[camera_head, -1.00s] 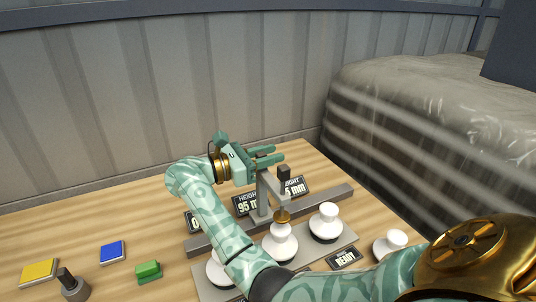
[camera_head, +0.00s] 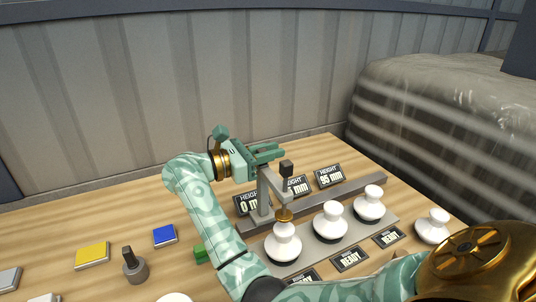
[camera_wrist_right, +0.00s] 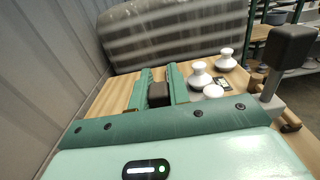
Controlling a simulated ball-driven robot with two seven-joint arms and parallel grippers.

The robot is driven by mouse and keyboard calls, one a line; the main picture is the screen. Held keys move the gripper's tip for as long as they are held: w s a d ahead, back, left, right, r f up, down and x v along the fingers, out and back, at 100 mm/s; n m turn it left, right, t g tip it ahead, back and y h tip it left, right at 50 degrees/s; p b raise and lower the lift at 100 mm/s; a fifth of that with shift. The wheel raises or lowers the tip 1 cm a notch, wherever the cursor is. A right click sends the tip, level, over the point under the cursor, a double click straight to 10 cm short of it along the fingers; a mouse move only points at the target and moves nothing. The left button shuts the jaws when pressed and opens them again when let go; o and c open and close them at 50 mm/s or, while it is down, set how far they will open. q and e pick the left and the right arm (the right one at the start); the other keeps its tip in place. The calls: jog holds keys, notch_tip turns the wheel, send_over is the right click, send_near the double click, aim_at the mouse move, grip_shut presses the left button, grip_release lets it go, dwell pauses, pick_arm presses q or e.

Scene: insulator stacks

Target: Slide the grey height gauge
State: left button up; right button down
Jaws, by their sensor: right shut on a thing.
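The grey height gauge (camera_head: 266,203) stands on the rail behind the insulator row. Its arm reaches forward, with a brass tip (camera_head: 284,214) over the leftmost insulator (camera_head: 283,243) on the tray; I cannot tell whether they touch. A black knob (camera_head: 287,168) tops the spindle. My right gripper (camera_head: 268,152) is at the gauge's top. In the right wrist view, its fingers (camera_wrist_right: 158,91) are shut on a dark block, which appears to be the gauge's grip. Two more white insulators (camera_head: 330,222) (camera_head: 369,203) stand on the tray to the right. My left gripper is out of view.
Height displays (camera_head: 329,176) stand behind the rail (camera_head: 345,192); the right one reads 95 mm. "READY" plates (camera_head: 349,259) lie in front. Another insulator (camera_head: 432,226) stands right of the tray. Yellow (camera_head: 92,255), blue (camera_head: 164,236) and green (camera_head: 201,252) blocks and a dark-handled piece (camera_head: 134,266) lie left.

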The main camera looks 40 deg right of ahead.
jog(key=shift+d, duration=0.15)
jog(key=c, duration=1.6)
grip_release()
jog(key=shift+o, duration=1.4)
pick_arm(q)
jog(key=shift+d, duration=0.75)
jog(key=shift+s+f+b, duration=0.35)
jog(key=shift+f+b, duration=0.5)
jog(key=shift+b, duration=0.05)
pick_arm(e)
jog(key=v, duration=1.6)
jog(key=shift+a, duration=0.3)
